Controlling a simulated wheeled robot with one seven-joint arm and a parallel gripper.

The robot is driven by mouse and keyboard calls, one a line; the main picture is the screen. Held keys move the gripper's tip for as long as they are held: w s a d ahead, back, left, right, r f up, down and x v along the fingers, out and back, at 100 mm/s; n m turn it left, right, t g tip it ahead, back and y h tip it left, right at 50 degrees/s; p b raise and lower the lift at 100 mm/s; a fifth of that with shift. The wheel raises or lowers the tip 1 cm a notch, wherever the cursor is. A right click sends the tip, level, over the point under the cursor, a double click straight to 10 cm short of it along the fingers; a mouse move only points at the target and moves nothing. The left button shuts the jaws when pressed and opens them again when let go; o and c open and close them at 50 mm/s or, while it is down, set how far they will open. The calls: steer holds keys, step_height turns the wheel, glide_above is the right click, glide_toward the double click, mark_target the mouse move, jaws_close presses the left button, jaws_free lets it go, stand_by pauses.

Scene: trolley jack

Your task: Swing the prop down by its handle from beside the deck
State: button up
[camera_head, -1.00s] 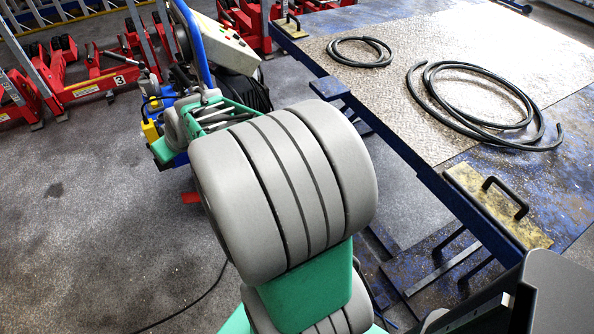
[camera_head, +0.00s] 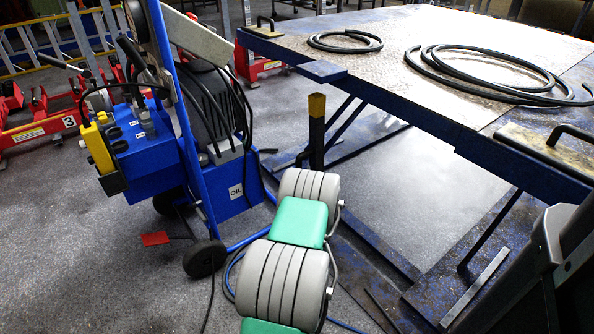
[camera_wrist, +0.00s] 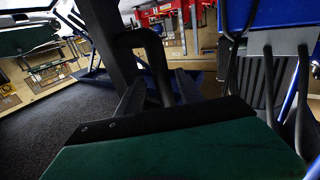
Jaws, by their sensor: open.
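The prop (camera_head: 316,140) is a dark upright post with a yellow top, beside the near-left side of the deck (camera_head: 400,95) in the head view. My arm hides its lower end. In the wrist view the dark post (camera_wrist: 103,40) fills the upper left, and its black bent handle (camera_wrist: 143,38) sticks out to the right. My gripper (camera_wrist: 160,88) is open, its two dark fingers pointing at the handle. The handle's lower leg shows between the fingers; contact cannot be told. My gripper is hidden behind my arm in the head view.
A blue oil unit (camera_head: 160,165) on wheels stands left of my arm. Coiled black hoses (camera_head: 345,42) lie on the deck. Another black handle (camera_head: 570,133) sits at the deck's near edge. Blue frame bars run beneath the deck. Grey floor is clear at lower left.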

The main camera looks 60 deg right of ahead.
steer(key=x, duration=0.4)
steer(key=shift+w+b, duration=0.25)
steer(key=shift+b, duration=0.1)
jaws_close()
steer(key=shift+f, duration=0.1)
stand_by(0.9)
